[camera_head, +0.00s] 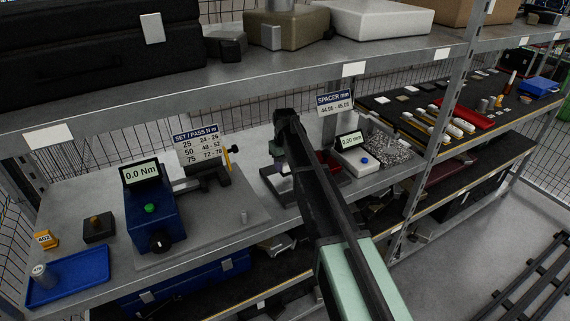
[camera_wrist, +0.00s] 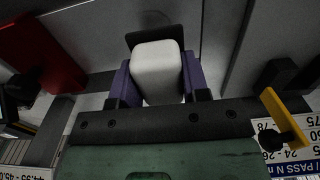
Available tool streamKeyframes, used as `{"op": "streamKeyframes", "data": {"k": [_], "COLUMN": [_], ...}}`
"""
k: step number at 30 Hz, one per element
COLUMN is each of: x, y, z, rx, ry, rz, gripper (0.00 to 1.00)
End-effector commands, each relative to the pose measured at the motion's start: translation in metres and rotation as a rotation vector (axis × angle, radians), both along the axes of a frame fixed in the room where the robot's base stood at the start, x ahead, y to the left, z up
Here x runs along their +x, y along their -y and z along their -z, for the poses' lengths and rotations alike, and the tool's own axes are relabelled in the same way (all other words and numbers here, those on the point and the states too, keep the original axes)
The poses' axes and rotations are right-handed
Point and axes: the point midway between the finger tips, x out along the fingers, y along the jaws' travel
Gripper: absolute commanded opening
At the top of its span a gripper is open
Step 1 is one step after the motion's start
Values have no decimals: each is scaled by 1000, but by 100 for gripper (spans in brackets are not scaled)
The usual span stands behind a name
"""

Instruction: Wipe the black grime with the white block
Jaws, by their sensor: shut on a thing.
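My gripper (camera_wrist: 156,82) has its two purple fingers closed on the sides of the white block (camera_wrist: 156,64) in the wrist view. A dark patch (camera_wrist: 150,20) shows just beyond the block on the grey surface. It looks like the black grime, and the block hides part of it. Whether the block touches the surface is hard to tell. In the head view my gripper (camera_head: 277,160) is low over the middle shelf, mostly hidden behind my arm. The grime cannot be made out there.
A gauge with a 0.00 mm display (camera_head: 350,141) stands to the right. A red bin (camera_wrist: 40,50) is at the left of the wrist view. The upper shelf (camera_head: 270,65) runs above.

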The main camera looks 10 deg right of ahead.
Motion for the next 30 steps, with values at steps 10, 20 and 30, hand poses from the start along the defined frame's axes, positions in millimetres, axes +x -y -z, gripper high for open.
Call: {"op": "streamKeyframes", "data": {"k": [10, 20, 30], "x": [0, -24, -23], "y": [0, 6, 6], "z": [37, 37, 37], "rx": [0, 0, 0], "ry": [0, 0, 0], "rz": [0, -2, -3], "gripper": [23, 23, 23]}}
